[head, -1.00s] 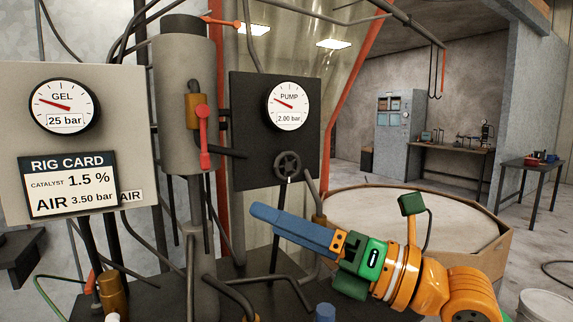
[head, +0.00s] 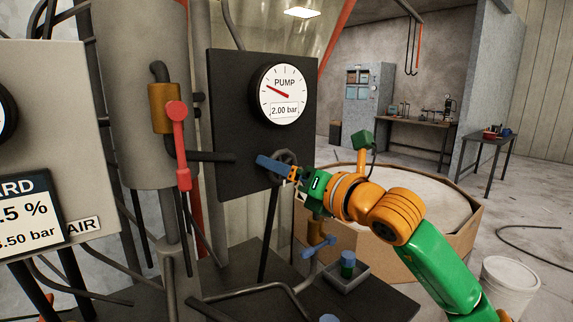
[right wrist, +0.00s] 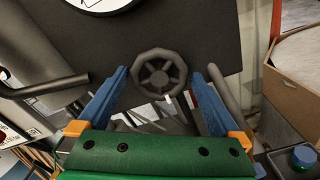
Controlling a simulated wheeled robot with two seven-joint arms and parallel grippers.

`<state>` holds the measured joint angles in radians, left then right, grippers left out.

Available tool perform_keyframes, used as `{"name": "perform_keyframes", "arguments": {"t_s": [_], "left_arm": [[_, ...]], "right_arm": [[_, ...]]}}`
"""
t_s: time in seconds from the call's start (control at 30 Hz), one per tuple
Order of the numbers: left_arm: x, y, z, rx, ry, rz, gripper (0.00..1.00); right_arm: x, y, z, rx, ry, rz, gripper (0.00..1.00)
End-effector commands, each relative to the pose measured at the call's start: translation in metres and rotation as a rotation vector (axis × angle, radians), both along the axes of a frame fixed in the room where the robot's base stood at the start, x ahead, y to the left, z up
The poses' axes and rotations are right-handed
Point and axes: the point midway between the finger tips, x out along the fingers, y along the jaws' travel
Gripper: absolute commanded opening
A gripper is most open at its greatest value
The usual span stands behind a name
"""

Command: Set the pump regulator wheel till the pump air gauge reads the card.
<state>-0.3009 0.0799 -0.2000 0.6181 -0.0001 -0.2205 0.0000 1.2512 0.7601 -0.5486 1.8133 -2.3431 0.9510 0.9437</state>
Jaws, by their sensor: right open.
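The pump air gauge (head: 283,94) on the dark panel (head: 232,75) reads 2.00 bar. The rig card (head: 30,215) is cut off at the left edge; "5 %" and ".50 bar" show. The regulator wheel (right wrist: 159,77) is a dark spoked handwheel below the gauge; in the head view it is partly hidden behind my gripper. My right gripper (right wrist: 160,85) is open, its blue fingers on either side of the wheel in the right wrist view, with gaps to its rim. In the head view my right gripper (head: 272,168) is in front of the wheel. My left gripper is not in view.
A red lever (head: 178,140) and a brass valve stand left of the panel. Pipes run below it. A small tray (head: 345,277) with a blue-topped container lies on the dark bench at lower right. A large round-topped crate (head: 440,225) stands behind my right arm.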

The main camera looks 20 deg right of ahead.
Motion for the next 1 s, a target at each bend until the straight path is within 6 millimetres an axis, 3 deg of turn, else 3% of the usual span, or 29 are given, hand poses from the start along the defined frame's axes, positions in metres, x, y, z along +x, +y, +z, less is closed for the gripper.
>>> {"name": "perform_keyframes", "arguments": {"t_s": [0.07, 0.3, 0.67, 1.0], "left_arm": [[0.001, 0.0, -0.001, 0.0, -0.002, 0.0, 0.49], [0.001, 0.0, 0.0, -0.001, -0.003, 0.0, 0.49], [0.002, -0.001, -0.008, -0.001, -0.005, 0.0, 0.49], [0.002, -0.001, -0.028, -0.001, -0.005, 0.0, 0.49]], "right_arm": [[0.0, 0.0, 0.0, 0.0, 0.0, 0.0, 0.97], [0.0, 0.0, 0.0, 0.0, -0.001, 0.0, 0.34], [-0.001, 0.0, -0.001, -0.069, -0.03, 0.0, 0.34], [-0.001, 0.0, -0.001, -0.329, -0.127, 0.001, 0.34]]}}
